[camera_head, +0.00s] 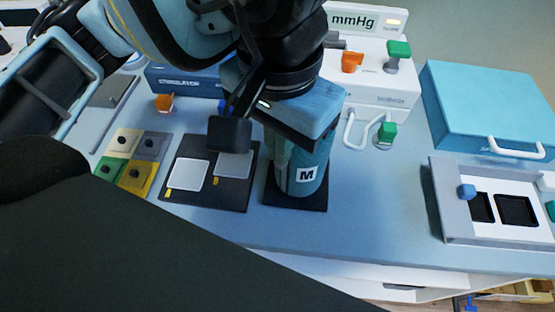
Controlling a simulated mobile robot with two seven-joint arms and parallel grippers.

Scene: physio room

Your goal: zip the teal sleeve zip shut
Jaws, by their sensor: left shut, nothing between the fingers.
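The teal sleeve (315,158) stands upright on a dark square base and bears a white label with a black M. Dark vertical parts show on its left side, but I cannot make out the zip's slider or how far the zip is closed. My left gripper (293,137) comes down from above, directly over the sleeve, and covers its top. It is shut with nothing held. Its fingertips are hard to tell from the sleeve, so I cannot tell whether they touch it. My right gripper is out of view.
Left of the sleeve is a black board with two pale pads (188,174), then several coloured tiles (136,175). Behind stands a white mmHg unit (372,85). At right are a blue case (485,100) and a grey panel (448,212). The table between is clear.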

